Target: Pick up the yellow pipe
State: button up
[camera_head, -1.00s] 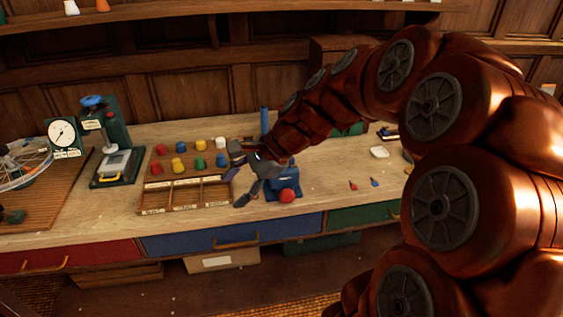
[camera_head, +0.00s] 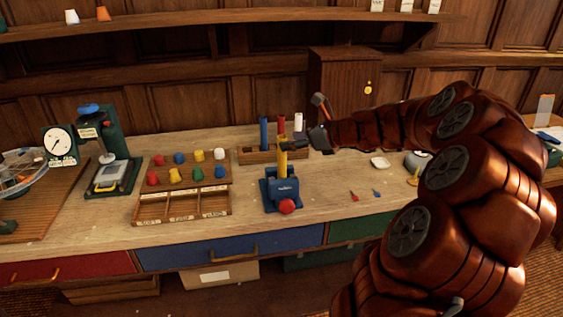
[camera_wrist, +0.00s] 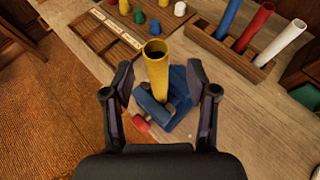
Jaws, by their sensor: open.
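The yellow pipe (camera_head: 283,162) stands upright in a blue vise (camera_head: 283,190) with a red ball-ended handle, on the bench. In the wrist view the pipe (camera_wrist: 157,75) shows its open top end, and the vise (camera_wrist: 180,95) lies below it. My gripper (camera_head: 308,121) is just right of the pipe's upper part in the head view. In the wrist view my gripper (camera_wrist: 160,75) is open, with one finger at each side of the pipe in the picture. No contact is visible, and I cannot tell the depth between them.
A wooden rack (camera_wrist: 222,48) holds blue, red and white pipes close behind the vise. A sorting tray (camera_head: 184,205) and coloured knobs lie to the left. A white dish (camera_head: 380,162) and small tools lie to the right.

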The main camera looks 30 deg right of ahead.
aim_at(282, 162)
jog(key=shift+p+x, duration=0.4)
jog(key=shift+x, duration=1.75)
jog(key=shift+s+a, duration=0.1)
jog(key=shift+a, duration=0.05)
jog(key=shift+c, duration=0.3)
grip_shut()
